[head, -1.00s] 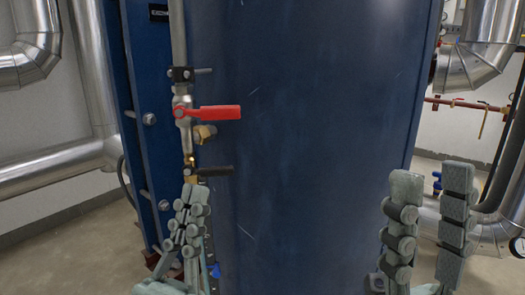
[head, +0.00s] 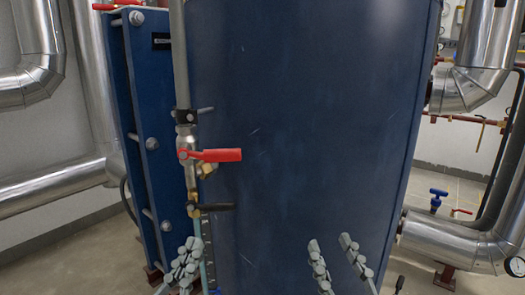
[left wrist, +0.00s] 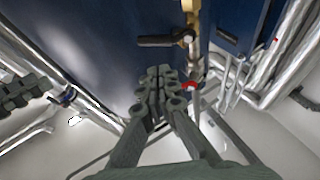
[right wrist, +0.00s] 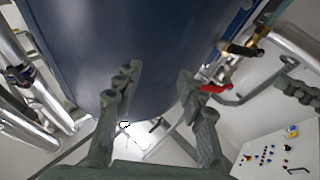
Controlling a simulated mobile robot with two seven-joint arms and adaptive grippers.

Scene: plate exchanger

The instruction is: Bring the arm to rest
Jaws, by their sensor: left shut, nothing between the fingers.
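My left gripper (head: 184,262) is at the bottom of the head view, just below the valve pipe. Its fingers are together and hold nothing; in the left wrist view the left gripper (left wrist: 160,78) points toward the blue panel, below a black-handled valve (left wrist: 160,40). My right gripper (head: 341,262) is at the bottom centre-right of the head view, its fingers apart and empty. In the right wrist view the right gripper (right wrist: 158,80) is open in front of the blue panel, apart from the valves.
A vertical pipe in front of the blue exchanger (head: 310,130) carries a red lever (head: 212,155) and a black lever (head: 217,207), both horizontal. Silver pipes (head: 45,185) stand at the left and more (head: 455,240) at the right. A control panel (right wrist: 270,155) shows at lower right in the right wrist view.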

